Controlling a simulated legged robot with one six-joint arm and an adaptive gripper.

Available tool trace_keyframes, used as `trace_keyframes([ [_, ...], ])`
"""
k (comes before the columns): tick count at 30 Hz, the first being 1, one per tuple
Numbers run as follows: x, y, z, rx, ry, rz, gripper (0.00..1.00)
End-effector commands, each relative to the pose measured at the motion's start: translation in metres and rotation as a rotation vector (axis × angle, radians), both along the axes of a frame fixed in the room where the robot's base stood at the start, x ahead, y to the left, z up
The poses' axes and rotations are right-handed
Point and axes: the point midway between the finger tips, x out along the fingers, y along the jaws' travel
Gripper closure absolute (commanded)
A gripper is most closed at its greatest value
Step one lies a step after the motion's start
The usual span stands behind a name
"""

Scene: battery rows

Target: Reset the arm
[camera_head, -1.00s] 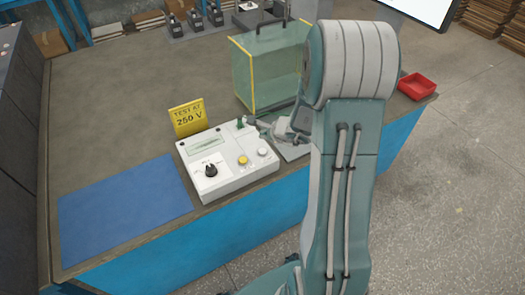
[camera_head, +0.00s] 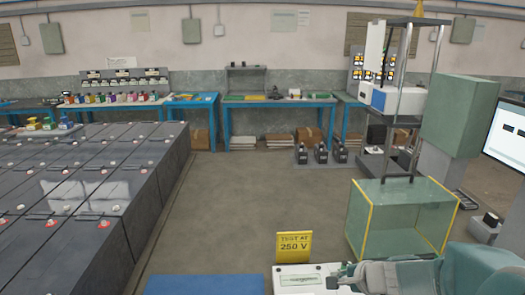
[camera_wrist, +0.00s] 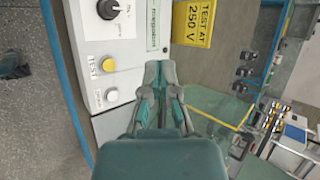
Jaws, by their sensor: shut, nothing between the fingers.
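My gripper (camera_head: 335,278) shows at the bottom of the head view, at the right part of the white tester box (camera_head: 292,272). In the wrist view my gripper (camera_wrist: 160,68) has its fingertips together, with nothing between them. The tester box also shows in the wrist view (camera_wrist: 122,62), with a black knob (camera_wrist: 108,9), a yellow button (camera_wrist: 106,65) and a white button (camera_wrist: 111,95). The fingertips are beside the box's edge in that picture; I cannot tell whether they touch it. My arm (camera_head: 480,270) fills the lower right of the head view.
A yellow "TEST AT 250 V" sign (camera_head: 293,247) stands behind the tester. A clear yellow-edged case (camera_head: 400,222) is close to my arm. A blue mat (camera_head: 203,285) lies left of the tester. Dark battery rows (camera_head: 70,200) fill the left; open floor (camera_head: 240,195) lies between.

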Motion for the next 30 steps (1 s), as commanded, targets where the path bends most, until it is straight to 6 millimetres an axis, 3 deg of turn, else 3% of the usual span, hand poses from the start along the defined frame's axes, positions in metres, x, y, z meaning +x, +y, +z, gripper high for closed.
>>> trace_keyframes([
  [1, -0.012, 0.014, 0.015, -0.053, -0.024, 0.085, 1.00],
  [6, -0.059, 0.048, 0.048, -0.252, -0.071, 0.369, 1.00],
  [11, -0.107, 0.063, 0.068, -0.463, -0.102, 0.600, 1.00],
  [16, -0.155, 0.061, 0.084, -0.716, -0.121, 0.801, 1.00],
  [21, -0.192, 0.046, 0.096, -0.959, -0.124, 0.933, 1.00],
  [25, -0.205, 0.037, 0.101, -1.066, -0.117, 0.975, 1.00],
  [30, -0.209, 0.033, 0.102, -1.097, -0.113, 0.985, 1.00],
])
